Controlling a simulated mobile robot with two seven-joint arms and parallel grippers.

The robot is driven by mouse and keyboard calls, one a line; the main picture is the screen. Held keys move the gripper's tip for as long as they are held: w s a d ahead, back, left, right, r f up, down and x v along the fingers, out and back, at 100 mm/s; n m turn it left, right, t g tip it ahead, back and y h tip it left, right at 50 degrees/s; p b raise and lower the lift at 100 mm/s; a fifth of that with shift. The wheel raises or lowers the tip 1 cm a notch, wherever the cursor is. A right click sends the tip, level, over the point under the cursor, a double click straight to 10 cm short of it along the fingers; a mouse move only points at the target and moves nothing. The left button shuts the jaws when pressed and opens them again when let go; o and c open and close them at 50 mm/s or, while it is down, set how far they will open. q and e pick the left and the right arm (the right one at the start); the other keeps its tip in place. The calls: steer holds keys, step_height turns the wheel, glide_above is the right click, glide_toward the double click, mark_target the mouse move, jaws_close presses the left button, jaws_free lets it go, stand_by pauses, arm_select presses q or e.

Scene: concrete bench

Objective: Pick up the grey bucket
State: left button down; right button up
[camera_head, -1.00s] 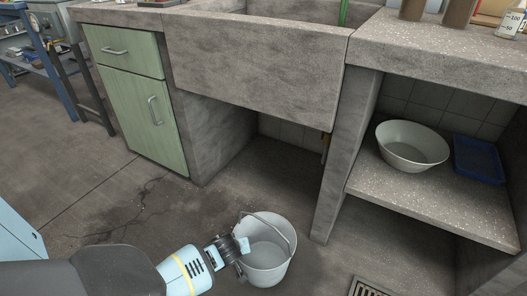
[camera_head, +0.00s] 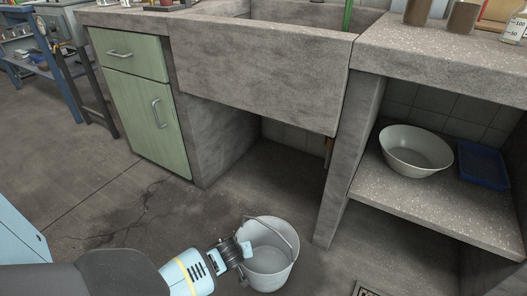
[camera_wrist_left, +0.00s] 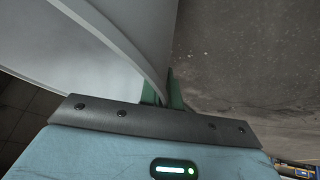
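The grey bucket (camera_head: 268,262) stands upright at the lower middle of the head view, on or close to the floor in front of the sink bench. I cannot tell whether its base touches the floor. Its thin handle leans over the right side of the opening. My left gripper (camera_head: 244,249) is at the bucket's left rim. In the left wrist view, the green fingers (camera_wrist_left: 163,92) sit close on both sides of the bucket's wall (camera_wrist_left: 100,50), shut on it. The bucket looks empty. My right gripper is in no view.
The concrete sink (camera_head: 265,80) overhangs an open recess behind the bucket. A concrete pillar (camera_head: 340,185) stands just right of it. A white basin (camera_head: 415,160) and a blue tray (camera_head: 483,165) rest on the right shelf. A green cabinet (camera_head: 140,110) is at left; the floor before it is clear.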

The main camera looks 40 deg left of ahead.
arm_select(q)
steer(key=shift+w+r, duration=0.1)
steer(key=shift+r, duration=0.1)
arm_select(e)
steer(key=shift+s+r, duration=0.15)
